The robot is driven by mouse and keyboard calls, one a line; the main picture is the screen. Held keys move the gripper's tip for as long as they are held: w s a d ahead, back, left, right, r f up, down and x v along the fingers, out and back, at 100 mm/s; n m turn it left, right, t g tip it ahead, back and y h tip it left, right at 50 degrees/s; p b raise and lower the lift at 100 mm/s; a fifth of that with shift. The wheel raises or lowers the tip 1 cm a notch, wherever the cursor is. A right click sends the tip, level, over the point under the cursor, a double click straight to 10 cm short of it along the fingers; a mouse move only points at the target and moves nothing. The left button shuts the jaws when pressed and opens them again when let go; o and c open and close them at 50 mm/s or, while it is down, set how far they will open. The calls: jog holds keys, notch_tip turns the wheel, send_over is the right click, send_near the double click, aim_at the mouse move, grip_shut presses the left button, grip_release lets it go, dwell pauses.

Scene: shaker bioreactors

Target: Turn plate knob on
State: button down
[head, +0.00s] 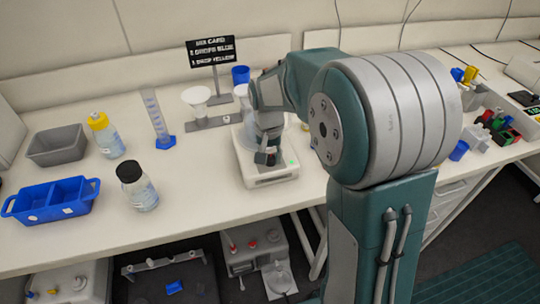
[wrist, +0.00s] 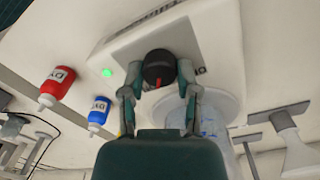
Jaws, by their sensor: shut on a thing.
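The white plate (head: 272,181) stands on the bench in the middle of the head view, with a green light lit on its front; it fills the upper part of the wrist view (wrist: 195,35). Its round black knob (wrist: 158,62) sits between the two fingers of my gripper (wrist: 160,84), which is shut on it. A red mark shows on the knob. In the head view my gripper (head: 268,156) is at the plate's front, and it hides the knob. A clear vessel (wrist: 214,110) stands on the plate, partly hidden behind my arm.
A yellow-capped bottle (head: 106,138), a black-capped bottle (head: 138,188), a graduated cylinder (head: 157,120), a blue bin (head: 55,200) and a grey bin (head: 57,146) stand to the left. A funnel stand (head: 207,122) is behind the plate. Red (wrist: 58,85) and blue (wrist: 98,112) dye bottles show in the wrist view.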

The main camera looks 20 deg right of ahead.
jog(key=shift+s+f+m, duration=0.1)
jog(key=shift+m, duration=1)
jog(key=shift+c, duration=1.7)
grip_release()
jog(key=shift+a, duration=0.1)
notch_tip(320, 180, up, 12)
jog(key=shift+w+a, duration=0.2)
jog(key=shift+w, duration=0.1)
